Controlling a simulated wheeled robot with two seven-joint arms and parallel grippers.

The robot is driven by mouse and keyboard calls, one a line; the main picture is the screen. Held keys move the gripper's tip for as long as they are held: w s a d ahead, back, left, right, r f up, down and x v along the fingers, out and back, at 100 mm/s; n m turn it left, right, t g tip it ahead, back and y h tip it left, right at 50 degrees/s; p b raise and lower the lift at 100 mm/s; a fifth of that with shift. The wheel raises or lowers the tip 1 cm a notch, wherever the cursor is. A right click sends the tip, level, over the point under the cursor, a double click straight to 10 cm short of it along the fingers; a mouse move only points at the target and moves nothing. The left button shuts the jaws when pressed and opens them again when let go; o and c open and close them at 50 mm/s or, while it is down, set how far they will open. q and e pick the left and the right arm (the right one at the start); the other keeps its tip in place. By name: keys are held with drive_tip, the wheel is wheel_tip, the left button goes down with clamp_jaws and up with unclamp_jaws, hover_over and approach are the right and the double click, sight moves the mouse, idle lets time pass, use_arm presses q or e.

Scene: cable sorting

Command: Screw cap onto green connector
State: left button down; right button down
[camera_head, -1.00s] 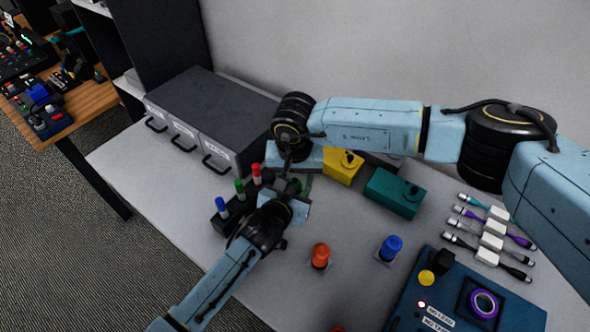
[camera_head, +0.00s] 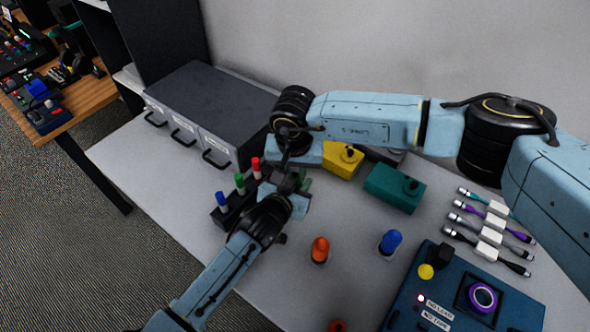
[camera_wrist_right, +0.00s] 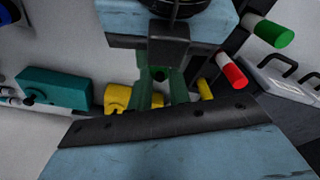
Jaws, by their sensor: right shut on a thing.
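My right arm reaches in from the right, and its gripper (camera_head: 288,163) points down behind the row of plugs. A green connector (camera_head: 305,183) shows partly between my two grippers. In the right wrist view the green connector (camera_wrist_right: 178,88) sits in the middle, and my right gripper is shut on it. My left gripper (camera_head: 290,187) comes from the lower left and meets the right one there. I cannot make out the cap or where the green connector and the cap join.
A dark rack (camera_head: 228,212) with blue, green and red plugs stands just left of the grippers. A yellow box (camera_head: 343,160) and a teal box (camera_head: 394,188) lie to the right. Orange (camera_head: 320,249) and blue (camera_head: 391,242) pieces stand in front. Grey drawers (camera_head: 210,110) stand behind left.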

drive_tip(key=m, duration=0.6)
drive_tip(key=shift+h, duration=0.3)
drive_tip(key=c, duration=1.3)
unclamp_jaws()
drive_tip(key=shift+r, duration=2.3)
